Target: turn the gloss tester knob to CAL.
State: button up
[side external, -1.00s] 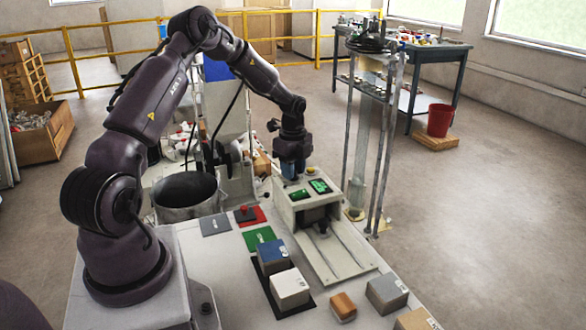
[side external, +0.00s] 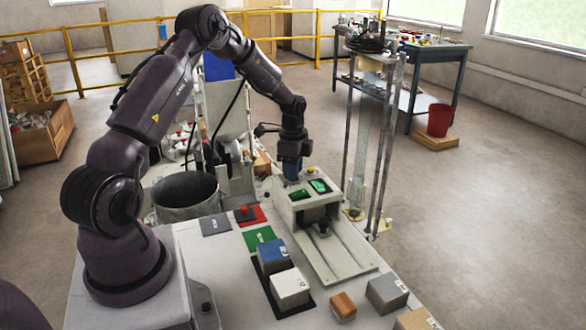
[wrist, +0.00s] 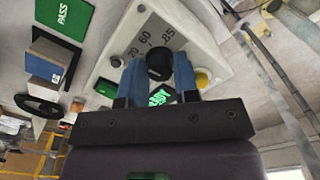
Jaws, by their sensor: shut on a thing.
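The gloss tester (side external: 303,211) is a pale box with green-lit screens on the bench. The wrist view shows its sloped panel (wrist: 112,62) with the marks 20, 60 and 85. The black knob (wrist: 159,60) stands on this panel. My gripper (wrist: 160,68) has its blue fingers on either side of the knob and is shut on it. In the side view my gripper (side external: 292,170) points down at the back of the tester's top, and the knob is hidden there. I cannot make out a CAL mark or where the knob points.
A yellow button (wrist: 203,78) sits beside the knob. A blue-topped block (side external: 273,257), a white block (side external: 289,288) and a green PASS plate (side external: 259,237) lie in front-left of the tester. A tall glass column (side external: 361,160) stands close on its right.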

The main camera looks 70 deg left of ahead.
jog(key=n, duration=0.6)
jog(key=shift+r, duration=0.1)
jog(key=n, duration=0.6)
jog(key=shift+n, duration=0.3)
dwell(0.3)
jog(key=o, duration=0.9)
notch_tip(320, 180, up, 13)
jog(key=shift+f, duration=0.1)
